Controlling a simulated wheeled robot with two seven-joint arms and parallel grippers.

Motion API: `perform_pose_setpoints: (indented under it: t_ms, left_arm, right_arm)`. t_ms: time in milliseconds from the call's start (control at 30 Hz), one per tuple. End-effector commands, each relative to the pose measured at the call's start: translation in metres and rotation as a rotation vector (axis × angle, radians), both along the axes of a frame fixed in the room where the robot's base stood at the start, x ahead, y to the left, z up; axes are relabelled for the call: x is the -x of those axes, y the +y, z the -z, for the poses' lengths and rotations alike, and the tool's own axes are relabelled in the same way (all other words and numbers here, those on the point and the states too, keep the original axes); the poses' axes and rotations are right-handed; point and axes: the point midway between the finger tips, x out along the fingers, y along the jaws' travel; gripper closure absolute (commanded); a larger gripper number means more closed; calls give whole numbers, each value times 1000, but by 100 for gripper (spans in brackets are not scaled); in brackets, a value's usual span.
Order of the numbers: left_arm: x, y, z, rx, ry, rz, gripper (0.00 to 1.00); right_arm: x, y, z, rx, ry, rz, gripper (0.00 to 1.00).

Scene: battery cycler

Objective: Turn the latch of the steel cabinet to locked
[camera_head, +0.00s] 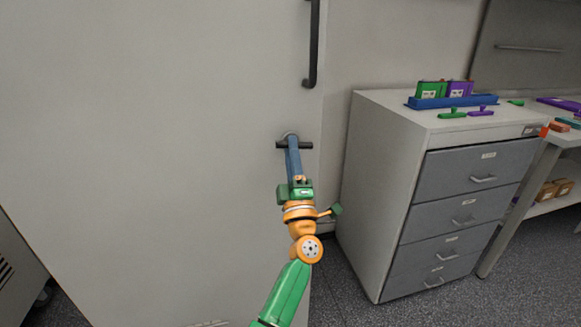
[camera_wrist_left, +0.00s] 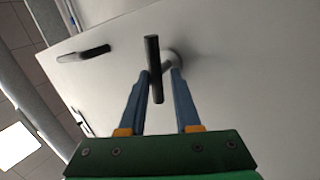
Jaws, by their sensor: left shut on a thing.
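The steel cabinet (camera_head: 150,130) fills the left of the head view with its plain pale door. Its latch (camera_head: 307,145) is a dark bar on a round base near the door's right edge, lying roughly horizontal. My left gripper (camera_head: 292,143) reaches up to it from below, its blue fingers at the middle of the bar. In the left wrist view the latch (camera_wrist_left: 153,52) passes between the fingertips of my left gripper (camera_wrist_left: 162,74), which is shut on it. The fingers hide part of the latch. My right gripper is in neither view.
A dark vertical door handle (camera_head: 313,50) is above the latch. A grey drawer unit (camera_head: 385,180) stands to the right, with a blue rack (camera_head: 425,103) and small green and purple items on top. Some floor shows between cabinet and drawers.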

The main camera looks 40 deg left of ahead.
Motion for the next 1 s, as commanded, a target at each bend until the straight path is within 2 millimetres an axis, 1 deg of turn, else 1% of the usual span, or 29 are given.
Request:
perform_pose_setpoints:
  t_ms: [33,300,500,933,967,1000]
  left_arm:
    - [-1,-1,6,18,-21,2,100]
    - [-2,-1,4,87,-101,0,100]
    - [-2,-1,2,108,-126,0,100]
    - [-2,-2,1,111,-131,1,100]
    - [-2,-2,1,111,-131,1,60]
    - [-2,-2,1,111,-131,1,57]
  right_arm:
    - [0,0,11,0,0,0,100]
    - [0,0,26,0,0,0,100]
    - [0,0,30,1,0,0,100]
    - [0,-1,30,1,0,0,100]
    - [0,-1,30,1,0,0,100]
    - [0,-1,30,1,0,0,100]
